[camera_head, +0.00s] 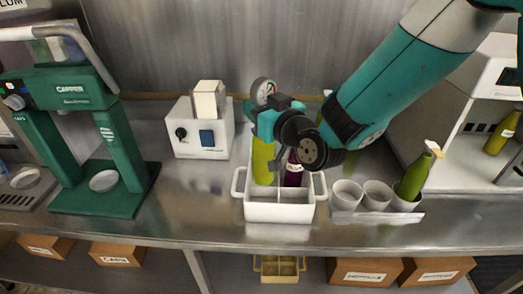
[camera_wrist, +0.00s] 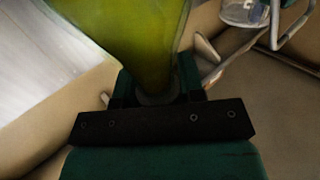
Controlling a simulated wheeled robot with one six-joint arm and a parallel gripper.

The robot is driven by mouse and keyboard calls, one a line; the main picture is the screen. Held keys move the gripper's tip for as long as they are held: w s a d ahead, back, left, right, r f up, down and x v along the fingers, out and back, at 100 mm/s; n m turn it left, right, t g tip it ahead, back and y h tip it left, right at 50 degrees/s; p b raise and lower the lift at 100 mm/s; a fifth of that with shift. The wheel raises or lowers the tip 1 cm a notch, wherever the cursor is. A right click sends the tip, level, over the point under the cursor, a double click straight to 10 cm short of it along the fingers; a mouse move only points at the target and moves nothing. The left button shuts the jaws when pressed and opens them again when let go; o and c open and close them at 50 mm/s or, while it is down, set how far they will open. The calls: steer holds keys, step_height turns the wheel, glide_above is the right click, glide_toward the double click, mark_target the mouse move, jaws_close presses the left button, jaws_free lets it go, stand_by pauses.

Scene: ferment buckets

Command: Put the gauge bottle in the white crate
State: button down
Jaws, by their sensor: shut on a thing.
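The gauge bottle (camera_head: 263,162) is yellow-green, with a round dial gauge (camera_head: 262,90) at its top. My gripper (camera_head: 266,127) is shut on its neck, and the bottle hangs upright below. In the wrist view the green glass (camera_wrist: 140,40) fills the space ahead of the jaws (camera_wrist: 155,92). The white crate (camera_head: 279,213) has divided compartments and a handle at each side. The bottle's lower end is at the crate's rear left compartment; I cannot tell whether it rests on the floor. A dark purple bottle (camera_head: 293,172) stands in the rear right, partly hidden by my wrist.
White cups (camera_head: 347,194) stand right of the crate, one holding a tilted green bottle (camera_head: 415,176) with a tag. A white box device (camera_head: 203,138) is behind left, and a green stand (camera_head: 122,150) is far left. Counter between stand and crate is clear.

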mark_target(259, 148)
step_height(259, 148, down, 11)
steer(key=b, duration=0.6)
steer(key=shift+f, duration=0.2)
steer(key=c, duration=0.7)
jaws_free()
steer(key=shift+r, duration=0.25)
steer(key=shift+b+v, duration=6)
steer(key=shift+b, duration=0.35)
steer(key=shift+f, duration=0.1)
